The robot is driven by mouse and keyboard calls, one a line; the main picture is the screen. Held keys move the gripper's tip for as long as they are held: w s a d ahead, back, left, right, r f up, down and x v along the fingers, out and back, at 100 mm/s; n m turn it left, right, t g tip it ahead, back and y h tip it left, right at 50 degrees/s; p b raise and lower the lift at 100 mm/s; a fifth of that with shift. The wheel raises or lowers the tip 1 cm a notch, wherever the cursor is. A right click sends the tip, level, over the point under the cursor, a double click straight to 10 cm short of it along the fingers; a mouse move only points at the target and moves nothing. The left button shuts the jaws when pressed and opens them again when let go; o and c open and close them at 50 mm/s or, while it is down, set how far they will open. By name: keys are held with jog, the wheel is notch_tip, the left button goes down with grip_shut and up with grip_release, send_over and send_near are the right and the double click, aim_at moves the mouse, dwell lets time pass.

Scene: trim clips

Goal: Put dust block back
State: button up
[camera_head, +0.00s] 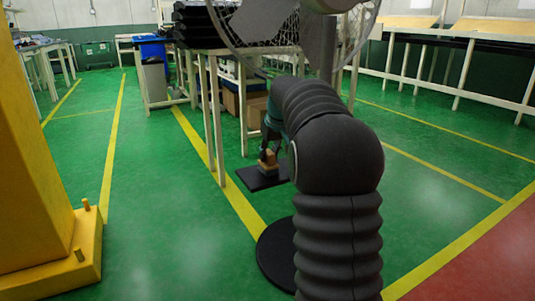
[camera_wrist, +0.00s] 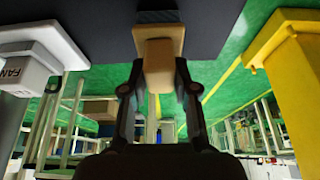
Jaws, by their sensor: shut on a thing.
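The dust block (camera_head: 268,166) is a tan wooden block with a grip on top, a wider plate and a dark underside. My gripper (camera_head: 269,147) is shut on its grip from above. The wrist view shows my gripper's two dark fingers (camera_wrist: 158,75) on either side of the tan grip (camera_wrist: 158,62). The wider plate (camera_wrist: 174,32) and dark underside (camera_wrist: 158,16) lie beyond it. The block is over a flat black slab (camera_head: 250,180); I cannot tell whether it touches it.
A fan with a wire guard (camera_head: 250,45) stands close at the top. A white-legged table (camera_head: 212,110) is just left of the slab. A yellow column (camera_head: 40,180) stands at the left. Green floor (camera_head: 150,200) is open between column and table.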

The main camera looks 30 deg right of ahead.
jog(key=o, duration=1)
jog(key=shift+f, duration=0.1)
jog(key=shift+p+v, duration=1.2)
jog(key=shift+v, duration=4.95)
